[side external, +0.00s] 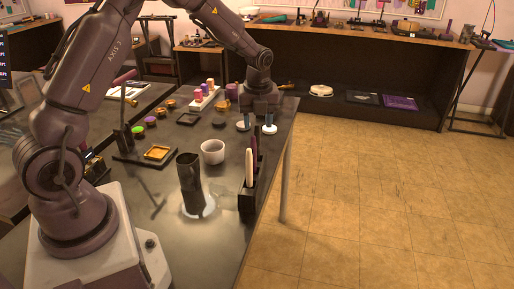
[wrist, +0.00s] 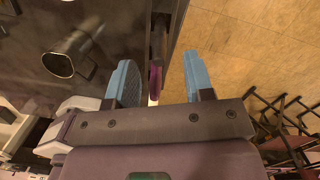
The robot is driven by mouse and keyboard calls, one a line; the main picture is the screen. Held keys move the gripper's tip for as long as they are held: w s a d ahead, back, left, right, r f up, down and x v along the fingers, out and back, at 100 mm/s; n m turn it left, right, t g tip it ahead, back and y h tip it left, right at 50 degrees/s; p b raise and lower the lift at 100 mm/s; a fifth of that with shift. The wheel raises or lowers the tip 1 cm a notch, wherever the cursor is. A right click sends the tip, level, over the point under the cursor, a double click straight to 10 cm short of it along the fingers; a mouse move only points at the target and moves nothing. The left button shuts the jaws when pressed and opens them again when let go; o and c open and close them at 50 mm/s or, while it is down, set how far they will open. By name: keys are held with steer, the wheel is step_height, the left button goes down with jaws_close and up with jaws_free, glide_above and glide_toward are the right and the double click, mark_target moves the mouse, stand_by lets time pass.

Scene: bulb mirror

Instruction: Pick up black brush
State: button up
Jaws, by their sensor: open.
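A dark narrow holder (side external: 247,203) stands at the table's right edge, with slim upright items in it. One item is cream (side external: 249,167), one is purple, and a dark one (side external: 255,148) rises behind them. This dark one may be the black brush; its bristles cannot be made out. My gripper (side external: 258,122) is open above the table, behind the holder in the side view, its blue fingers pointing down. In the wrist view the purple item (wrist: 155,78) shows between the spread fingers, apart from both. Nothing is held.
A tall black vessel (side external: 189,184) stands left of the holder, and a white cup (side external: 212,152) behind it. The floor (side external: 380,190) right of the table edge is clear.

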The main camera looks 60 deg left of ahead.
steer(key=f, duration=0.4)
steer(key=shift+w+a+f, duration=0.1)
steer(key=shift+a+f, duration=0.1)
steer(key=shift+a, duration=0.15)
steer(key=shift+c, duration=0.5)
jaws_close()
steer(key=shift+r, duration=0.15)
